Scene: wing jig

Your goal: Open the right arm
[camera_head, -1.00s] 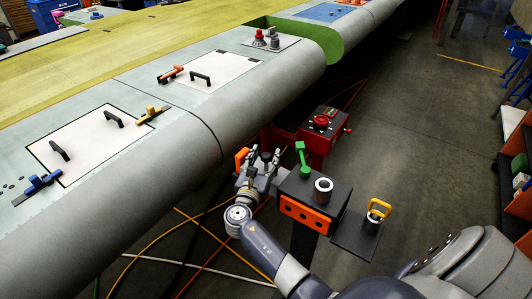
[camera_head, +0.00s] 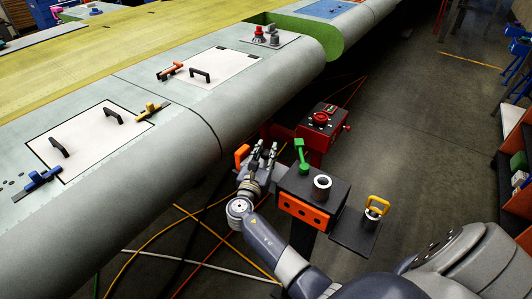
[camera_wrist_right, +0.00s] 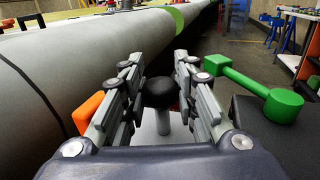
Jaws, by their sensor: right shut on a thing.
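My right gripper (camera_head: 266,153) is beside the left end of a dark box-shaped stand (camera_head: 322,183). In the right wrist view my right gripper (camera_wrist_right: 158,75) has its two fingers on either side of a round black knob on a pale post (camera_wrist_right: 162,93), and it is shut on this knob. The fingers hide the knob's sides. A green lever (camera_head: 300,155) stands on the stand, just right of the gripper; it also shows in the right wrist view (camera_wrist_right: 258,88). An orange block (camera_head: 242,156) is on the gripper's left. My left gripper is not in view.
The large grey wing (camera_head: 150,170) with hatch panels runs along the left, close to the gripper. A red box (camera_head: 322,125) stands behind the stand. A yellow handle (camera_head: 377,206) is at the stand's right.

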